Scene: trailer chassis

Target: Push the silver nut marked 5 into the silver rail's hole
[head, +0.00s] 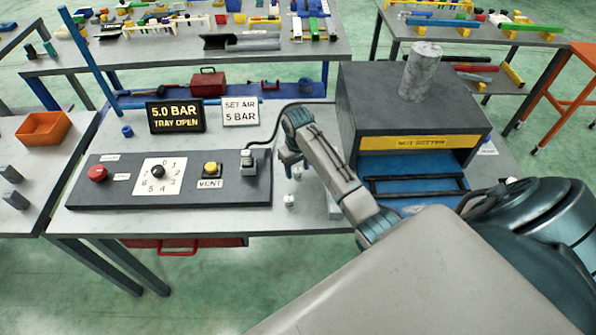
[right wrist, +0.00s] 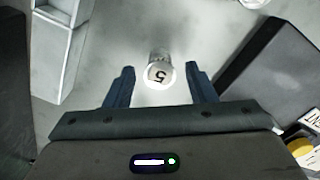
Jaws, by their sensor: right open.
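The silver nut marked 5 (right wrist: 158,72) stands on the grey bench top, its number facing my right wrist camera. It lies between the two spread fingers of my right gripper (right wrist: 160,68), apart from both. In the head view the right gripper (head: 288,162) is low over the bench, right of the control panel, with a small nut (head: 297,173) just beside it. Another small nut (head: 289,201) stands nearer the front edge. A pale grey bar (right wrist: 62,48) shows in the wrist view; I cannot tell if it is the silver rail. No hole shows. My left gripper is out of view.
The nut setter (head: 412,105) stands right, its blue tray (head: 410,208) at the front. The control panel (head: 130,195) has a dial (head: 158,172), yellow vent button (head: 211,168) and red button (head: 97,173). A sign (head: 175,116) reads 5.0 BAR, TRAY OPEN; another (head: 240,112) says SET AIR 5 BAR.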

